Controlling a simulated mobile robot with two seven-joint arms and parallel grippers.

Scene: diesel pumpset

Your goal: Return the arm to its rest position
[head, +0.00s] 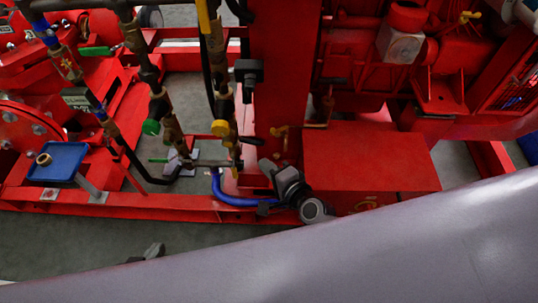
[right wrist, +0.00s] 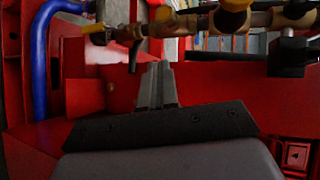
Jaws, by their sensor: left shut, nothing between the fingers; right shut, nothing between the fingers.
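My right gripper (head: 267,168) is in the middle of the head view, in front of the red frame, close to the blue hose and the brass pipe. In the right wrist view its grey fingers (right wrist: 157,84) are together with nothing between them. My left gripper (head: 154,250) shows small and dark over the grey floor near the bottom of the head view, below the red base rail. It is shut and empty. Most of its arm is hidden behind the large grey arm link across the lower right.
The blue hose (head: 240,201) curves beside my right gripper; it also shows in the right wrist view (right wrist: 39,60). A brass pipe with a yellow valve (head: 221,128) stands just left. A blue tray (head: 58,162) sits at the left. Grey floor (head: 70,240) is clear in front.

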